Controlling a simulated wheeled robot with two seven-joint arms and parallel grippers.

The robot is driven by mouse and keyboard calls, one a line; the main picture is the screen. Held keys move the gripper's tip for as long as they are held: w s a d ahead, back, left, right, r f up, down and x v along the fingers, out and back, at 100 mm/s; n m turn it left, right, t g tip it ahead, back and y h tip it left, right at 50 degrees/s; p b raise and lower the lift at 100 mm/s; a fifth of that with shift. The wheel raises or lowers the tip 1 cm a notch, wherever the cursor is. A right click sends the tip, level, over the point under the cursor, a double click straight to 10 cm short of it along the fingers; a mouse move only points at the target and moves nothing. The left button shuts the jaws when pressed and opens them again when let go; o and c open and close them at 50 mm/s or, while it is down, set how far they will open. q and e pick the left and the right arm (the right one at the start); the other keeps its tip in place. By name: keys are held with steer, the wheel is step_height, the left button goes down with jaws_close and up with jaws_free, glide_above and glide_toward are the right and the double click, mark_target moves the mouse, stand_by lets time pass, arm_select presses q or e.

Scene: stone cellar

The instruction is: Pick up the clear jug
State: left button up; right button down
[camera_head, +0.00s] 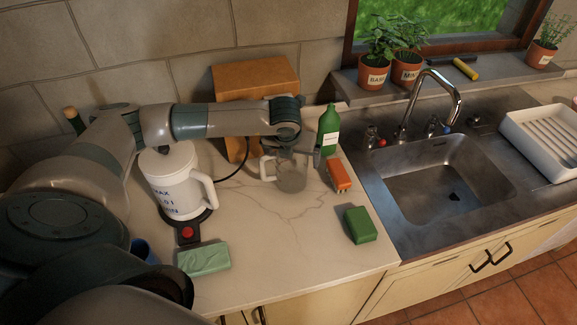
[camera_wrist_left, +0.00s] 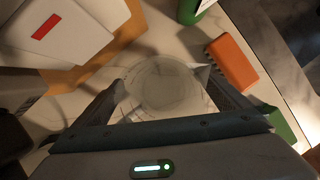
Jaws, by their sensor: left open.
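The clear jug (camera_head: 291,177) stands upright on the pale marble counter, between the white kettle and the green bottle. Its handle (camera_head: 267,167) points left in the head view. My left gripper (camera_head: 296,155) is above the jug, pointing down. In the left wrist view the round jug (camera_wrist_left: 162,82) lies between the two spread fingers of my left gripper (camera_wrist_left: 168,100). The fingers are open, one on each side of it; whether they touch the glass I cannot tell. My right gripper is not in view.
The white kettle (camera_head: 173,178) stands left of the jug under my arm. The green bottle (camera_head: 327,131) and orange brush (camera_head: 339,175) are close on the right. A green sponge (camera_head: 359,225) and a pale green block (camera_head: 204,258) lie nearer. The sink (camera_head: 445,180) is right.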

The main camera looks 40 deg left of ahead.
arm_select(q)
steer(key=shift+c, duration=0.7)
steer(key=c, duration=1.2)
steer(key=shift+o, duration=0.2)
steer(key=shift+r, duration=0.1)
steer(key=shift+r, duration=0.5)
steer(key=w+d+r, duration=0.4)
steer(key=d+r, duration=0.6)
steer(key=shift+w+d+p, duration=0.35)
steer(key=shift+p, duration=0.1)
